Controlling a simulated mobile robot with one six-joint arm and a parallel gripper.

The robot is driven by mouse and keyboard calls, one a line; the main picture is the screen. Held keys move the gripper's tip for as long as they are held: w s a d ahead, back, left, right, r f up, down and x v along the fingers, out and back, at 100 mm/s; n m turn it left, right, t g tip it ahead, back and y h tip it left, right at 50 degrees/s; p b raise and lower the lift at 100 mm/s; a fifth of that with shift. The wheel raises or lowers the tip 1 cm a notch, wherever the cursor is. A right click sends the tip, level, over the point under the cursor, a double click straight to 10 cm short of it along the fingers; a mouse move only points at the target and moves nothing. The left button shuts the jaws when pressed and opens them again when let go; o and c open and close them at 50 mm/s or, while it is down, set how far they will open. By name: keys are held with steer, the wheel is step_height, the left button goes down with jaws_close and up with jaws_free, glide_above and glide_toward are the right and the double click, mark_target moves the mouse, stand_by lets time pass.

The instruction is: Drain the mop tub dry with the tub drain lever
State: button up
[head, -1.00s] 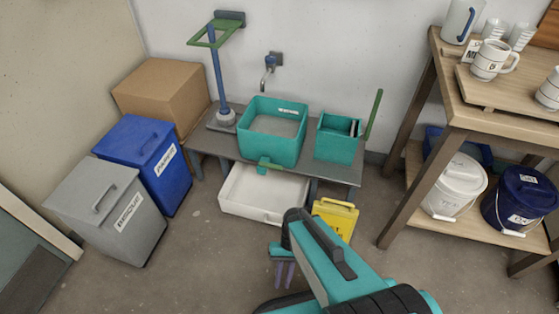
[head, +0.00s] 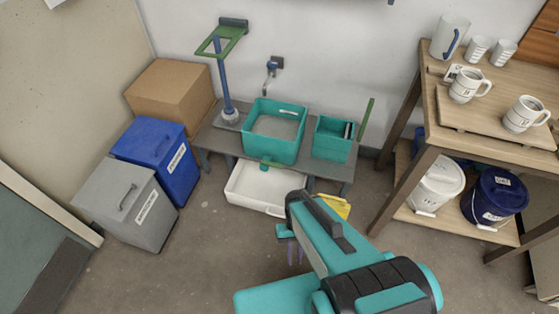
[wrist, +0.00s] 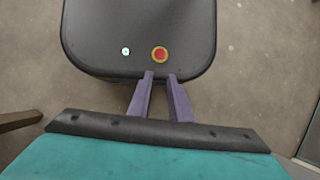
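The teal mop tub (head: 273,151) stands on a low grey bench in the head view, with greyish water or a grey floor visible inside. A green piece, which looks like the tub drain lever (head: 265,164), sticks out at the tub's lower front, above a white basin (head: 262,187). My gripper (head: 295,255) is in front of the bench, well apart from the tub and lever. In the wrist view its two purple fingers (wrist: 160,78) stand a little apart with nothing between them, over my own dark base.
A teal wringer box (head: 333,139) with a green handle stands right of the tub. A yellow sign (head: 338,206) is partly hidden behind my arm. Grey and blue bins (head: 160,160) and a cardboard box (head: 172,92) stand left; a wooden shelf (head: 450,135) stands right. Floor in front is clear.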

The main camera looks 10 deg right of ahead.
step_height(320, 180, up, 10)
steer(key=d+h+p, duration=0.1)
steer(key=d+p, duration=0.1)
steer(key=p, duration=0.8)
steer(key=shift+s+d+r+n+p, duration=0.15)
steer(key=shift+s+d+n+p, duration=0.15)
steer(key=shift+s+d+n, duration=0.1)
